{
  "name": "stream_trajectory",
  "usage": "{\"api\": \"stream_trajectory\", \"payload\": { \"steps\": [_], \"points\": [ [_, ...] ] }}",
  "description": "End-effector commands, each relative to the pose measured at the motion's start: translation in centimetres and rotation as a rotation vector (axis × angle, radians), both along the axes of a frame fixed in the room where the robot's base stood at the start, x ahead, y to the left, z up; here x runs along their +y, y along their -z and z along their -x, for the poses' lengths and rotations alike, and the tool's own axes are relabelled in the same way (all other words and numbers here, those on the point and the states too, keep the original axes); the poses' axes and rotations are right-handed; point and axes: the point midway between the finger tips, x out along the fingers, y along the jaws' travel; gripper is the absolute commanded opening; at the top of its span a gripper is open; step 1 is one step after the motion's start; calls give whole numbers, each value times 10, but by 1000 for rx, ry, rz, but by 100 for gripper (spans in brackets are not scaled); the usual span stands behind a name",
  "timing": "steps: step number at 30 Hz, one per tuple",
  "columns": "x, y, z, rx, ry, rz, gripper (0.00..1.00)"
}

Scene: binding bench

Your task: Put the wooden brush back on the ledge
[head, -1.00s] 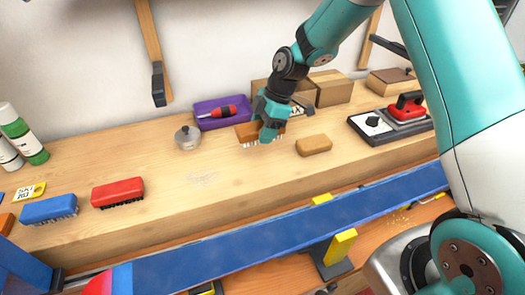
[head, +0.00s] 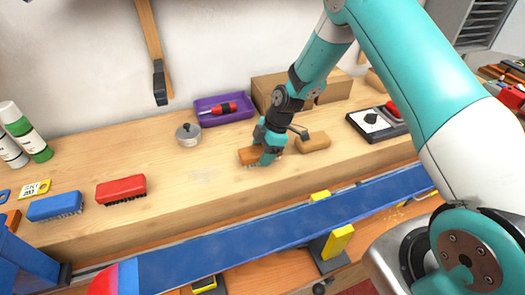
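The wooden brush (head: 249,155), an orange-brown block with pale bristles, is in my gripper (head: 268,157). My gripper points down and is shut across the brush, with fingers hiding part of its right half. The brush is level, bristles down, low over the pale wooden ledge (head: 200,190). I cannot tell whether its bristles touch the ledge.
A red brush (head: 121,188) and a blue brush (head: 55,206) stand at left. Behind are a metal pot (head: 188,134), purple tray (head: 225,117) and cardboard box (head: 275,92). A blue belt (head: 230,235) runs along the front.

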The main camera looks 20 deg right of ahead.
Motion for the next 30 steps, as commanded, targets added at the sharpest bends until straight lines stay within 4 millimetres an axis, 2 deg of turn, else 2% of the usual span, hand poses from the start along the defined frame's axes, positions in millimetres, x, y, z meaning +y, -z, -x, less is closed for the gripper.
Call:
{"api": "stream_trajectory", "payload": {
  "steps": [1, 3, 14, 17, 24, 30],
  "points": [
    [0, 0, 0, 0, 0, 0, 69],
    [0, 0, 0, 0, 0, 0, 81],
    [-2, -6, 0, -1, 2, 0, 81],
    [-7, -18, -1, -4, 2, 0, 81],
    [-29, -66, -1, -5, 3, 1, 81],
    [-41, -99, 0, -2, 2, 0, 81]
  ]
}}
